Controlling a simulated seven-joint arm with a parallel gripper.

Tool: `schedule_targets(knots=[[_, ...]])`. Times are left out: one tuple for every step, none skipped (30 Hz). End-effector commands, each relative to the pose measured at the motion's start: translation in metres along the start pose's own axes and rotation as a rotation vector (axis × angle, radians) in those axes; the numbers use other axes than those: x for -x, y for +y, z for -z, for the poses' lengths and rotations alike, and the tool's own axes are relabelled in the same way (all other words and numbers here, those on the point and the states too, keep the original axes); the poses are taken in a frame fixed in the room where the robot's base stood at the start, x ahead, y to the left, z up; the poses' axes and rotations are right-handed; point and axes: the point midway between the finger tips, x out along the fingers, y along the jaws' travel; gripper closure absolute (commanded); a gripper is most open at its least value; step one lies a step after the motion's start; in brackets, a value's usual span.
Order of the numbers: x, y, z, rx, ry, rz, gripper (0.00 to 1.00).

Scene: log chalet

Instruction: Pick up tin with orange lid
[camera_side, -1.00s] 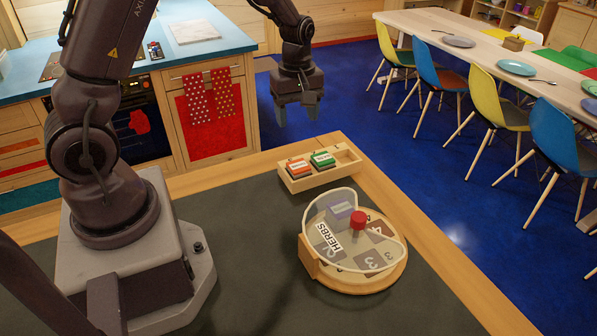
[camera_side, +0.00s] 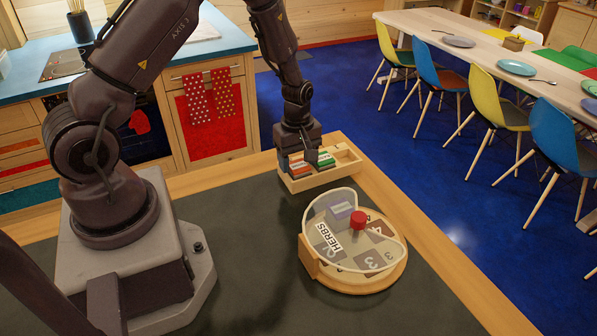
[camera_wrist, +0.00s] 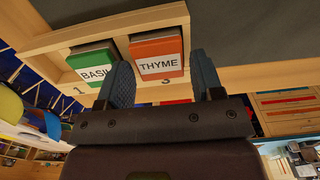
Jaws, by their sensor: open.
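The tin with the orange lid (camera_side: 296,166) sits in a wooden rack (camera_side: 311,183), at the rack's left end in the side view. In the wrist view the orange tin (camera_wrist: 157,58) carries a THYME label. My gripper (camera_wrist: 163,76) is open, with one finger on each side of the orange tin; I cannot tell whether they touch it. In the side view my gripper (camera_side: 299,158) hangs low over the rack and partly covers the tins. A green-lidded tin (camera_wrist: 94,62), labelled BASIL, stands beside it, close to one finger.
The rack's right-hand part is empty in the side view. A round wooden turntable (camera_side: 372,286) marked HERBS, with a clear guard, a red knob (camera_side: 359,219) and a grey-purple box (camera_side: 339,213), stands in front of the rack. The dark worktop (camera_side: 250,255) to its left is clear.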

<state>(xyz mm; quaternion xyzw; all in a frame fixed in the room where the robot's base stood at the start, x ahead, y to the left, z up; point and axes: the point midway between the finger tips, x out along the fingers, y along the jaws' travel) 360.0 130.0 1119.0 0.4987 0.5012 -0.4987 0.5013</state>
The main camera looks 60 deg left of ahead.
Motion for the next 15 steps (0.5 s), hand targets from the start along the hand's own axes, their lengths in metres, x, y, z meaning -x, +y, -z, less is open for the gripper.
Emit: schedule_targets(knots=[[-0.0055,-0.0007,0.0000,0.001,-0.001,0.003,0.39],[-0.0072,-0.0005,0.0000,0.000,-0.001,0.002,0.39],[-0.0087,-0.0003,0.0001,0.000,0.000,0.001,0.39],[-0.0094,-0.0002,0.0001,0.000,0.000,0.000,0.39],[-0.0096,-0.0001,0.0001,0.000,0.000,0.000,0.39],[-0.0096,0.0000,0.0001,0.000,0.000,-0.001,0.39],[-0.0095,0.0000,0.0001,0.000,0.000,-0.001,0.39],[-0.0094,0.0000,0.0001,0.000,0.000,-0.001,0.39],[-0.0093,0.0000,0.0001,-0.001,0.000,-0.001,0.39],[-0.0092,0.0000,0.0001,-0.001,0.000,-0.001,0.42],[-0.0092,0.0000,0.0001,-0.001,0.000,0.000,0.49],[-0.0092,0.0000,0.0000,-0.001,0.000,0.000,0.58],[-0.0091,0.0000,0.0000,-0.001,0.000,0.000,0.65],[-0.0091,0.0000,0.0000,-0.001,0.000,0.000,0.72],[-0.0091,0.0000,0.0000,-0.001,0.000,0.000,0.77]])
